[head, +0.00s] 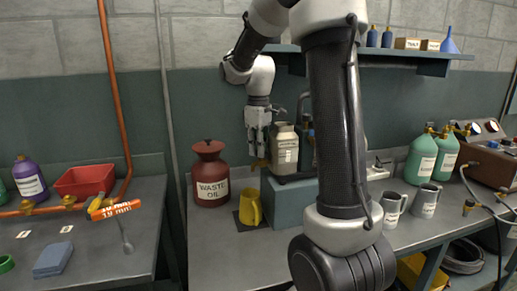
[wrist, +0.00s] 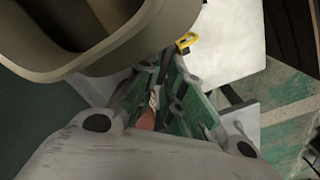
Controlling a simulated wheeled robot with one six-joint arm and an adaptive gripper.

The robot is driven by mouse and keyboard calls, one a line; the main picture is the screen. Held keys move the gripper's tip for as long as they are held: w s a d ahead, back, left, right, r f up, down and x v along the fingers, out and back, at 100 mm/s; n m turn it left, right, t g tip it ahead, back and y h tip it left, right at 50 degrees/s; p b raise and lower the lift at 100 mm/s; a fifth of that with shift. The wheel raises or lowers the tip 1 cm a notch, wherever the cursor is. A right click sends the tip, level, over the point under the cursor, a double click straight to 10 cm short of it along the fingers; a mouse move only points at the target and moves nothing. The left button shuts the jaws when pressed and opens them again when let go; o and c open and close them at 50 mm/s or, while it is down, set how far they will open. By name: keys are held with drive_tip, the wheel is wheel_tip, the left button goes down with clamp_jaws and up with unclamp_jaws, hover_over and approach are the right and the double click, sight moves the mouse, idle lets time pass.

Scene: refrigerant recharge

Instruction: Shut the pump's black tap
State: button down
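My gripper (head: 258,150) points down just left of a pale canister (head: 285,148), near a small brass-coloured fitting (head: 262,164). In the wrist view the fingers (wrist: 170,62) converge with a narrow gap at the tips. I cannot tell whether they are shut or touch anything. The canister sits above a teal block (head: 283,205) on the bench; its pump parts are partly hidden by my arm. I cannot make out the black tap in either view. A pale rounded rim (wrist: 62,62) fills the wrist view's upper left.
A red waste oil can (head: 210,178) stands left of the teal block. A yellow jug (head: 250,208) stands in front of it, below my gripper. Grey mugs (head: 393,207) and green bottles (head: 421,158) stand to the right.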

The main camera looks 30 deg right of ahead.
drive_tip(key=m, duration=0.4)
drive_tip(key=shift+d+m, duration=0.3)
drive_tip(key=shift+m, duration=0.1)
drive_tip(key=shift+w, duration=0.1)
drive_tip(key=c, duration=1.8)
unclamp_jaws()
